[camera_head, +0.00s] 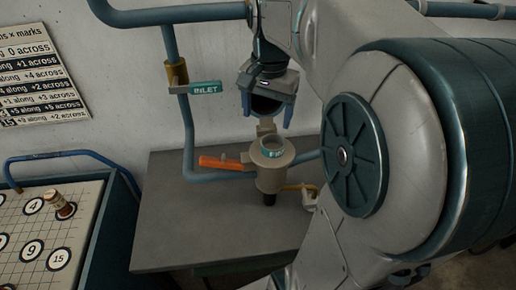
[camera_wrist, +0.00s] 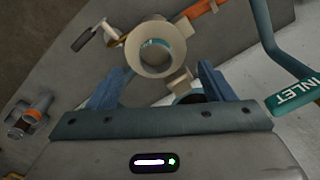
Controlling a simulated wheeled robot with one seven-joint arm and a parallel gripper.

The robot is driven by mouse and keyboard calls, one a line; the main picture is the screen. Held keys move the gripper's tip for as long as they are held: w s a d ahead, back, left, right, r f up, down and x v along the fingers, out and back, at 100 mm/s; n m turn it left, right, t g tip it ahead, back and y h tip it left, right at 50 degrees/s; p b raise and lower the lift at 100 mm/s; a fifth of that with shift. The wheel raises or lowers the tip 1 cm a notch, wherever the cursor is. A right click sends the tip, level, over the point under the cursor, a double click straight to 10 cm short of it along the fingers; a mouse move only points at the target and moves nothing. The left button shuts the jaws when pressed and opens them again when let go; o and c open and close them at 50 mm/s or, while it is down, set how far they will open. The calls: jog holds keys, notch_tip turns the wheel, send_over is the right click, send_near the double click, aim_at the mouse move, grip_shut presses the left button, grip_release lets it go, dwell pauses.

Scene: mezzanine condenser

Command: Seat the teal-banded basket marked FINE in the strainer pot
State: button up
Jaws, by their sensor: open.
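The strainer pot (camera_head: 271,178) is a cream cup-shaped body above the grey bench. It also shows in the wrist view (camera_wrist: 155,67), with its round mouth facing me. A teal band with white letters starting "FI" (camera_head: 271,153) shows at the pot's upper part. Teal also shows inside the mouth in the wrist view. This fits the FINE basket sitting in the pot, but I cannot tell how deep or level it is. My gripper (camera_head: 267,114) is open above the pot.
An orange handle (camera_head: 220,163) sticks out left of the pot. A blue pipe with an INLET tag (camera_head: 205,87) stands behind it. A numbered grid board (camera_head: 28,226) at left carries a small red-banded basket (camera_head: 61,204). The bench's left part (camera_head: 185,225) is clear.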

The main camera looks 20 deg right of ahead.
jog(key=s+a+f+n+t, duration=0.2)
jog(key=s+a+f+n, duration=0.5)
jog(key=s+a+n, duration=0.1)
jog(key=shift+s+a+f+n+t, duration=0.35)
jog(key=shift+s+n, duration=0.55)
jog(key=shift+s, duration=0.3)
jog(key=shift+c, duration=0.3)
